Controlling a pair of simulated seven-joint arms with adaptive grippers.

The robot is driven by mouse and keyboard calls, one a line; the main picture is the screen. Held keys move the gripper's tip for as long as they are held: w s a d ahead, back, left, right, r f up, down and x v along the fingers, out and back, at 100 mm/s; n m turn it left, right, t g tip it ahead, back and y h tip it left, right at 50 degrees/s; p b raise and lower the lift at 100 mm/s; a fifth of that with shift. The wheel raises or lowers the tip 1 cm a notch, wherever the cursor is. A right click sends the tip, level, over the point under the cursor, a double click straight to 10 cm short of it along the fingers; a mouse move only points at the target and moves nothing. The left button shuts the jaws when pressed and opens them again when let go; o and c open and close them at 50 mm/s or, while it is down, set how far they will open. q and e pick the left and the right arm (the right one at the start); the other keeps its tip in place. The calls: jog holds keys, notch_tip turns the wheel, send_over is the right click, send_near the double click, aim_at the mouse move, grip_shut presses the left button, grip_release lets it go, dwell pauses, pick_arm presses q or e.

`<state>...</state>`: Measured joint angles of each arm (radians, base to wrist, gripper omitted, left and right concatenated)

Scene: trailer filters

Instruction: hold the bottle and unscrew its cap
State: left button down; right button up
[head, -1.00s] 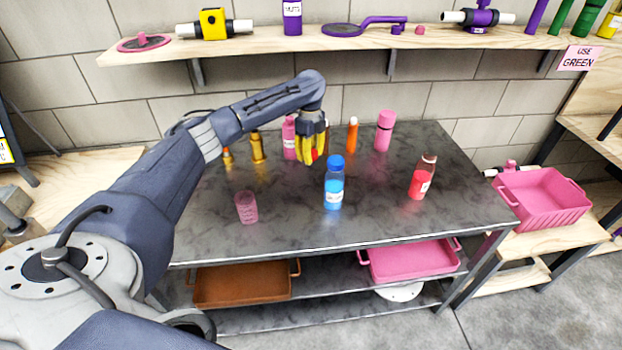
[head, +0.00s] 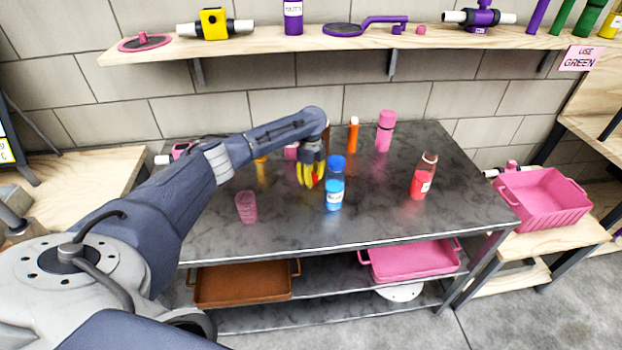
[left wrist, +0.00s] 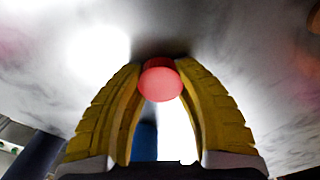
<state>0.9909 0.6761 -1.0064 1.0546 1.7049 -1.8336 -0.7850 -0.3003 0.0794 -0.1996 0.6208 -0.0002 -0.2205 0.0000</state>
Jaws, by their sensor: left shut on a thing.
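My left gripper (head: 312,183) is shut on a small round red cap (left wrist: 160,80), which shows between the yellow fingertips in the left wrist view. The gripper points down over the table, just left of the bottle with blue liquid and a blue cap (head: 335,185). A bottle with red liquid (head: 422,177) stands upright farther right, apart from the gripper. I cannot tell whether the held cap touches the table. My right gripper is not in view.
The dark table (head: 380,215) is clear in front of the bottles. A pink cup (head: 246,206) stands at left. An orange bottle (head: 352,135) and a pink bottle (head: 384,131) stand behind. A pink crate (head: 540,200) is at right; trays lie below.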

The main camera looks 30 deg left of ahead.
pick_arm(q)
jog(key=shift+f, duration=0.2)
jog(key=c, duration=1)
grip_release()
